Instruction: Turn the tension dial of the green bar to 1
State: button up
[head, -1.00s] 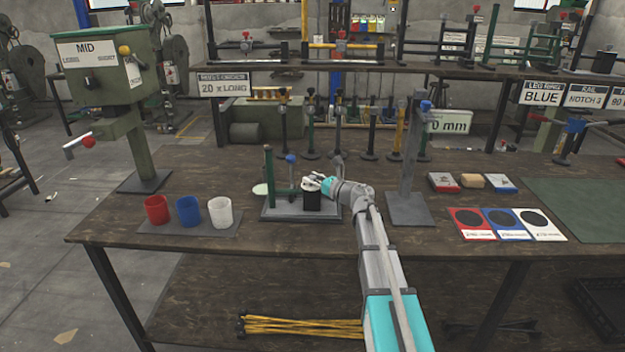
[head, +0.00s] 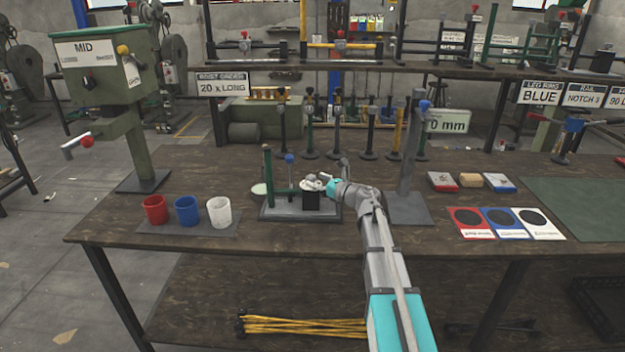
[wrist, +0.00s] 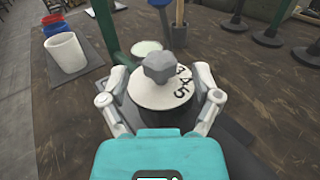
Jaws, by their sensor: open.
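The tension dial (wrist: 161,85) is a pale disc with a grey faceted knob (wrist: 160,66) on top and black digits on its right side; 4 and 5 are readable, another above them is partly turned away. It sits on a black block (head: 311,201) on a grey base plate (head: 275,212), beside a green upright post (head: 268,175) with a green crossbar. My gripper (wrist: 161,96) is open, its fingers on both sides of the dial, the knob between and slightly beyond them. I cannot tell if they touch the dial. In the head view my gripper (head: 322,184) hides part of the dial.
Red (head: 155,209), blue (head: 187,211) and white (head: 219,212) cups stand left of the base plate. A blue-topped lever (head: 290,172) rises beside the green post. A grey stand (head: 409,165) is close on the right. Several posts stand behind.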

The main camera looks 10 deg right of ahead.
jog(key=v, duration=0.9)
jog(key=shift+s+d, duration=0.2)
jog(key=shift+s, duration=0.1)
jog(key=shift+w, duration=0.1)
